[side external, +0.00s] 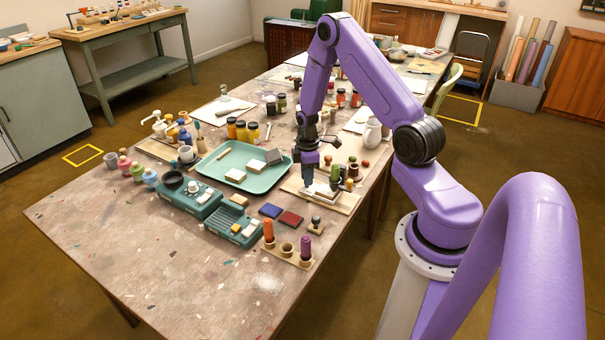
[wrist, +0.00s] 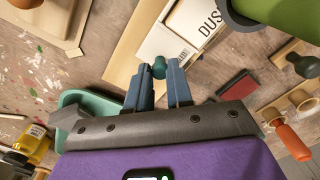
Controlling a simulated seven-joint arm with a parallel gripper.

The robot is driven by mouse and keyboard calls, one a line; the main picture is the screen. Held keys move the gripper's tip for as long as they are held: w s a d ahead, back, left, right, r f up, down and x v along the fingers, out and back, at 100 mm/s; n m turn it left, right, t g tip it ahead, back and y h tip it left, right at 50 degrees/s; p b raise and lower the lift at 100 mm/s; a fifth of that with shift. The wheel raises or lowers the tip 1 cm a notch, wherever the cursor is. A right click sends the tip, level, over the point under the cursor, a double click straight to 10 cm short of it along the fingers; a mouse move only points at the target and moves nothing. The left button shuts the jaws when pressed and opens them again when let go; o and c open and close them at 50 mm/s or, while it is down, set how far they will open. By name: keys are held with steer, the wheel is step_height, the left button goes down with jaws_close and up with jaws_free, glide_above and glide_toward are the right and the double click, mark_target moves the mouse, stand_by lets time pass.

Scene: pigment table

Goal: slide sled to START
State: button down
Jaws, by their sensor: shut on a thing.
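My gripper (side external: 310,184) is low over a pale wooden board with white panels (side external: 325,195) at the right side of the table. In the wrist view its two blue fingers (wrist: 159,77) are closed around a small dark teal knob (wrist: 159,66), which looks like the handle of the sled. The sled's body is mostly hidden by the fingers. A white panel (wrist: 186,34) on the board carries black letters reading "DUS", the rest cut off by a green cylinder (wrist: 268,8). I cannot make out a START mark.
A mint tray (side external: 215,176) with blocks stands left of the board. A white jug (side external: 372,133) and small knobbed pieces stand close behind and right. A red pad (side external: 290,219) and a holder with orange and purple cylinders (side external: 288,252) lie in front. The front-left tabletop is clear.

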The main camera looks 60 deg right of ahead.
steer(key=c, duration=1)
jaws_free()
step_height(320, 180, up, 18)
steer(key=shift+f, duration=0.25)
